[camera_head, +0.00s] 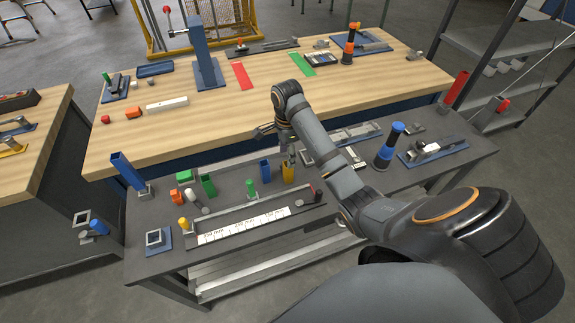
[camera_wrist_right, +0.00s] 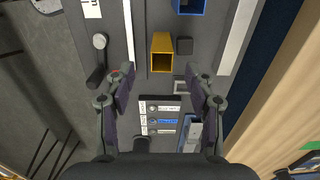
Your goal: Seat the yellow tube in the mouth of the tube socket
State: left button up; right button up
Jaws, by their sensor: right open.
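The yellow tube (camera_head: 288,173) is a square, hollow, open-topped tube standing on the dark grey bench, below and right of my right gripper in the head view. In the right wrist view the yellow tube (camera_wrist_right: 162,43) lies ahead between the fingertips, its open end facing the camera. My right gripper (camera_wrist_right: 160,72) is open and empty; its fingers are apart from the tube. In the head view the right gripper (camera_head: 277,143) is partly hidden by its own arm. A grey square socket on a blue plate (camera_head: 159,238) sits at the bench's front left and looks empty. My left gripper is not seen.
A blue tube (camera_head: 265,169) and a green tube (camera_head: 208,185) stand near the yellow one. A long grey tray (camera_head: 250,218) with a white marked strip lies in front. A tilted blue tube (camera_head: 126,170) rises at left. The wooden table (camera_head: 215,125) is behind.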

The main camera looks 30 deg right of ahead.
aim_at(288, 172)
jog(key=f, duration=0.2)
jog(key=f+b, duration=0.1)
jog(key=f, duration=0.2)
jog(key=shift+w+d, duration=0.15)
jog(key=shift+d, duration=0.05)
grip_shut()
